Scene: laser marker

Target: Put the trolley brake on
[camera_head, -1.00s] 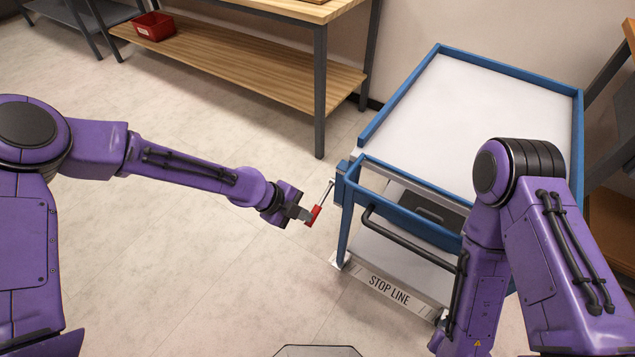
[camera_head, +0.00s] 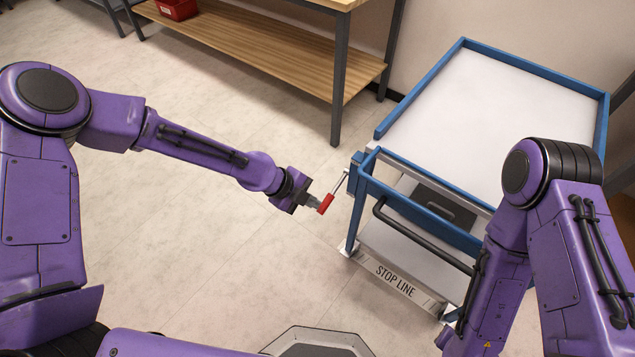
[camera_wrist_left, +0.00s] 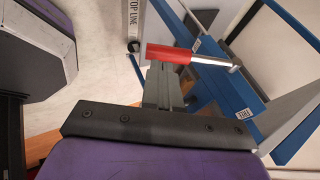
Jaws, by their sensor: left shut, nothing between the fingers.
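The blue-framed trolley (camera_head: 440,204) stands at the right in the head view. Its brake lever, a thin metal rod with a red handle (camera_head: 326,204), sticks out from its near left corner, slanting down and left. My left gripper (camera_head: 314,201) is shut, its fingertips at the red handle. In the left wrist view the red handle (camera_wrist_left: 168,54) lies across the tips of the closed fingers (camera_wrist_left: 160,85), not between them. Whether they touch is unclear. A label reading FREE (camera_wrist_left: 244,114) shows on the blue frame. My right arm crosses in front of the trolley's right side; its gripper is out of view.
A STOP LINE strip (camera_head: 395,281) lies on the floor at the trolley's near end. A dark push bar (camera_head: 420,237) juts from that end. A wooden shelf bench (camera_head: 270,50) with a red bin (camera_head: 177,8) stands behind. The floor left of the trolley is clear.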

